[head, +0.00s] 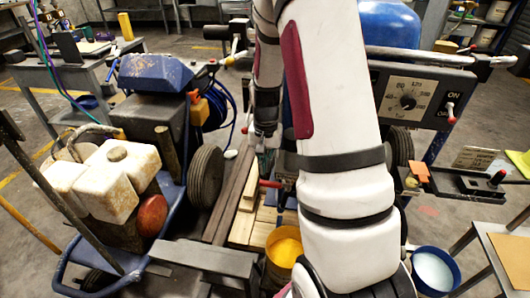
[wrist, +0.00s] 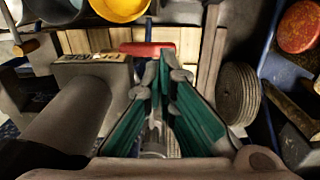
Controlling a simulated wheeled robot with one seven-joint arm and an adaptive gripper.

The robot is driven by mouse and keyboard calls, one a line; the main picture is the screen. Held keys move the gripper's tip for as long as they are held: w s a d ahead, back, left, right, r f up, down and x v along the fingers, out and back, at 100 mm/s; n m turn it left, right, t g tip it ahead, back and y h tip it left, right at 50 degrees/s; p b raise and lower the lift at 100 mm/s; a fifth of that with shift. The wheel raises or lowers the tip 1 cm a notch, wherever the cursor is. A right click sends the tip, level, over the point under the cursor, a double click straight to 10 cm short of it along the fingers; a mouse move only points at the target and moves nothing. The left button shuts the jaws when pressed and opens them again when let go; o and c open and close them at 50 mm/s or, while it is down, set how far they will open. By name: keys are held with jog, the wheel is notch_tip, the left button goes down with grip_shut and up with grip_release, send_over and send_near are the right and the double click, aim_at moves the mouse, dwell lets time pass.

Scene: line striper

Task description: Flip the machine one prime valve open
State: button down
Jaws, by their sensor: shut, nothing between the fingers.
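A red valve lever (wrist: 148,48) lies across the wrist view just beyond my fingertips, beside a grey pump body (wrist: 70,115) with a small yellow label. The lever also shows in the head view (head: 270,184), left of my arm and below my gripper (head: 266,135). In the wrist view my gripper (wrist: 164,72) has its green-sided fingers together at the tips, with nothing held. The tips appear close to the lever; I cannot tell whether they touch it. My arm hides much of the right-hand machine in the head view.
A yellow paint bucket (head: 284,262) stands below the lever, near wooden planks (head: 241,225). A blue bucket (head: 434,270) of white paint is at lower right. The left machine carries white jugs (head: 117,180) and a black wheel (head: 206,177). A dial panel (head: 420,97) stands right.

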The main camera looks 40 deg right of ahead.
aim_at(264, 181)
jog(key=shift+f, duration=2.25)
jog(key=shift+w+a+f+b, duration=0.1)
jog(key=shift+w+f+b, duration=0.15)
jog(key=shift+f+b, duration=0.25)
